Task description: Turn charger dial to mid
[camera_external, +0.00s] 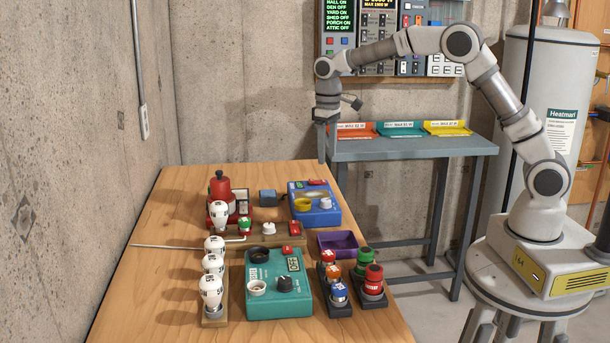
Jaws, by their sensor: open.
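A teal box (262,308) with a small display reading OFF and a dark round dial (284,283) sits on the wooden table's near half. A blue box (322,215) with a yellow ring and a pale knob (326,203) sits farther back. The labels are too small to tell which one is the charger. A white knob (268,228) is on a wooden strip between them. My gripper (327,158) points down near the table's far right corner, behind and above the blue box, apart from every dial. It is open and empty; the finger gap is hard to see.
White bulbs (211,285) line the table's left side, with a thin rod (180,246) sticking out left. A red device (221,187) stands at back left. A purple tray (338,243) and colored pieces (372,283) are at right. A grey bench (410,150) with trays stands behind.

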